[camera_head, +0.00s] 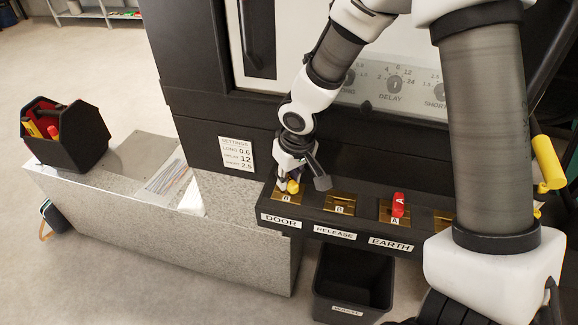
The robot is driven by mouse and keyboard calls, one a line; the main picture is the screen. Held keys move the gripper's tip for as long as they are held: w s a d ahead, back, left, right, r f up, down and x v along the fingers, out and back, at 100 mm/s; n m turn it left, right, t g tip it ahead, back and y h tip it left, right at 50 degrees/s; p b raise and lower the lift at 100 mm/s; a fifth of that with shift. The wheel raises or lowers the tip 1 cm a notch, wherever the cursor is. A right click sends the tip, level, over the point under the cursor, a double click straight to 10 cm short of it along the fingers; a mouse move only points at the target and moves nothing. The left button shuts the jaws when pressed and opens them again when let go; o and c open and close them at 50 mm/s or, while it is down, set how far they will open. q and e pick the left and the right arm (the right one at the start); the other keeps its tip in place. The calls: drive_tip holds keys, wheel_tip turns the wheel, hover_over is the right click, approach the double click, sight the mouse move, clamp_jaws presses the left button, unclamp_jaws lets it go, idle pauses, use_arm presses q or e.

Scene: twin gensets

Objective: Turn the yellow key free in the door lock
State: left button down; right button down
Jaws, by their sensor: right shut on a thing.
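The yellow key (293,187) stands in the door lock (286,197), a brass plate marked B at the left end of the black lock ledge, above the DOOR label (281,221). My right gripper (291,182) comes down from above and is shut on the yellow key. The fingers hide part of the key, so how far it is turned is hard to tell. My left gripper is not in view.
On the ledge to the right are the empty-looking release lock (341,204) and the earth lock with a red key (398,205). A black waste bin (352,283) stands below. A black tool box (64,138) sits on the speckled bench (240,235) at left.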

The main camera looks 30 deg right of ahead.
drive_tip(key=n+p, duration=0.2)
drive_tip(key=p, duration=0.1)
drive_tip(key=n+y+p, duration=0.1)
drive_tip(key=n+p, duration=0.2)
drive_tip(key=p, duration=0.1)
drive_tip(key=n+p, duration=0.3)
drive_tip(key=shift+r+g+p, duration=0.25)
drive_tip(key=shift+g+p, duration=0.05)
drive_tip(key=shift+p, duration=0.1)
drive_tip(key=shift+f, duration=0.15)
drive_tip(key=shift+f+n+y, duration=0.15)
drive_tip(key=shift+n+y, duration=0.15)
drive_tip(key=c, duration=0.9)
unclamp_jaws()
drive_tip(key=shift+c, duration=0.2)
